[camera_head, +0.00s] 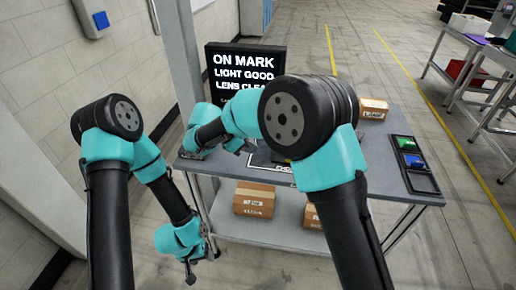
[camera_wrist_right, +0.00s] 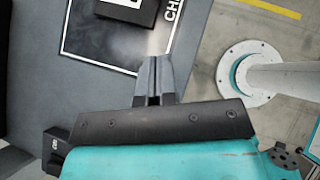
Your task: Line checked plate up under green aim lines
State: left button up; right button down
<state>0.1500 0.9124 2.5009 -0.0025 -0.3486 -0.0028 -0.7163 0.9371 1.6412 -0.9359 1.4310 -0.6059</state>
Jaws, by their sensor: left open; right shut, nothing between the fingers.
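A black mat with a white border (camera_wrist_right: 95,52) lies on the grey table in the right wrist view, with part of a printed word along its edge. A dark block with a white mark (camera_wrist_right: 128,10) sits on it, cut off by the top edge; I cannot tell whether it is the checked plate. In the head view my right arm hides most of the mat (camera_head: 268,164). No green aim lines are visible. My right gripper (camera_wrist_right: 153,72) is shut and empty, over the table beside the mat's edge. My left gripper (camera_head: 203,268) hangs open and empty, low at the table's left.
A black sign (camera_head: 246,72) reads "ON MARK LIGHT GOOD" at the back. A black tray (camera_head: 417,164) with green and blue pieces lies at the table's right. A carton (camera_head: 373,109) stands at the back right; cartons (camera_head: 254,199) sit on the lower shelf.

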send_near(283, 162)
jog(key=f, duration=0.1)
jog(key=d+f, duration=0.1)
jog(key=f, duration=0.1)
jog(key=shift+d, duration=0.1)
jog(key=d, duration=0.1)
jog(key=w+d, duration=0.1)
jog(key=d, duration=0.1)
jog(key=shift+d+f, duration=0.1)
jog(key=shift+f, duration=0.05)
jog(key=shift+w+d, duration=0.2)
jog(key=shift+d, duration=0.2)
jog(key=shift+w+d, duration=0.25)
jog(key=shift+d, duration=0.65)
jog(key=shift+a, duration=0.1)
